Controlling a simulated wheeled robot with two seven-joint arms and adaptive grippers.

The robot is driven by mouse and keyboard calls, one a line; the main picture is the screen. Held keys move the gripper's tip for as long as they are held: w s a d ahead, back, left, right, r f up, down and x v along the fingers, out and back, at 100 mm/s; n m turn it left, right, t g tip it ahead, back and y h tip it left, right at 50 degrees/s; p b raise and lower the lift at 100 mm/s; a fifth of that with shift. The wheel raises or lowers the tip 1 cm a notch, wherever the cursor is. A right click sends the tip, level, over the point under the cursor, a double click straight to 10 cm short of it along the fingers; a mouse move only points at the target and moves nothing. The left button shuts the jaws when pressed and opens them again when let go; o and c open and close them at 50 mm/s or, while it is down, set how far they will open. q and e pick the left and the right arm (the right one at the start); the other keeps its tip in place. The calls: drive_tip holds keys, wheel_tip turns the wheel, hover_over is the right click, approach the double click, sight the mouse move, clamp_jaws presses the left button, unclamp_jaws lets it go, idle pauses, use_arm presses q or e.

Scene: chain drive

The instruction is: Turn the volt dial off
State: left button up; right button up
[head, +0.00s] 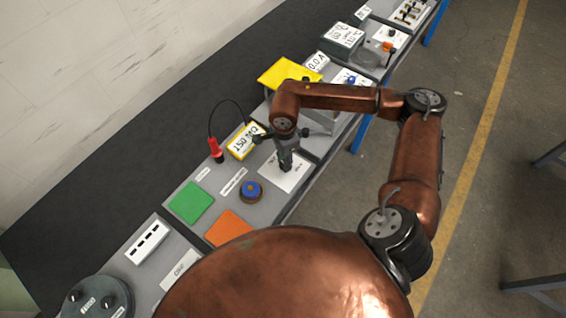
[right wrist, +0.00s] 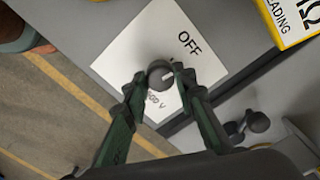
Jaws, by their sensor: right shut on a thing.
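The volt dial (right wrist: 160,75) is a small dark round knob with a short pale mark. It stands on a white plate (right wrist: 128,45) printed "OFF" on one side and a voltage label, partly covered by my fingers, on the other. The pale mark points neither clearly at "OFF" nor at the voltage label. My right gripper (right wrist: 154,82) is shut on the dial, one fingertip on each side. In the head view the right gripper (head: 287,165) reaches down to the white plate (head: 291,182) and hides the dial. My left gripper is not in view.
A blue button (head: 251,188), a green pad (head: 190,201) and an orange pad (head: 229,227) lie left of the plate. A red probe (head: 216,149) on a black cable stands by a yellow-edged meter (head: 246,141). A yellow panel (head: 288,73) is behind my arm.

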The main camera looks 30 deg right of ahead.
drive_tip(key=shift+n+b, duration=0.75)
drive_tip(key=shift+n, duration=0.35)
drive_tip(key=o, duration=1.2)
drive_tip(key=shift+c, duration=0.2)
wheel_tip(320, 180, up, 12)
